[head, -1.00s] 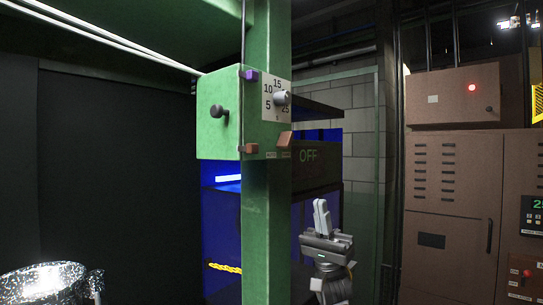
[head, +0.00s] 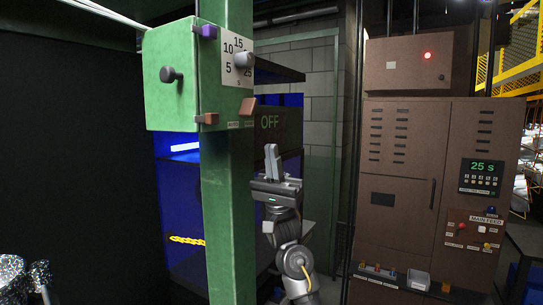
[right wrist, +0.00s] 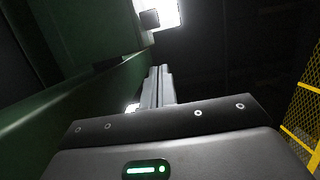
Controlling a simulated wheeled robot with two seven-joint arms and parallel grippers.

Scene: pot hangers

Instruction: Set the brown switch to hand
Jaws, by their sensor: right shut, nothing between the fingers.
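The brown switch (head: 247,107) sits low on the front face of the green control box, below the numbered dial. Two small labels lie under it, too small to read surely. Its setting cannot be told. A second brown piece (head: 207,118) sits at the box's lower edge. My right gripper (head: 271,150) is shut and empty, fingers pointing up, below and slightly right of the switch and apart from it in the picture. Its closed fingers also show in the right wrist view (right wrist: 158,72). The switch cannot be made out there. My left gripper is not in view.
The green post (head: 228,220) stands left of my right arm. The box also bears a grey dial knob (head: 243,60), a purple piece (head: 208,31) and a black knob (head: 171,75). A dark panel reading OFF (head: 270,122) lies behind. A brown cabinet (head: 400,180) stands right.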

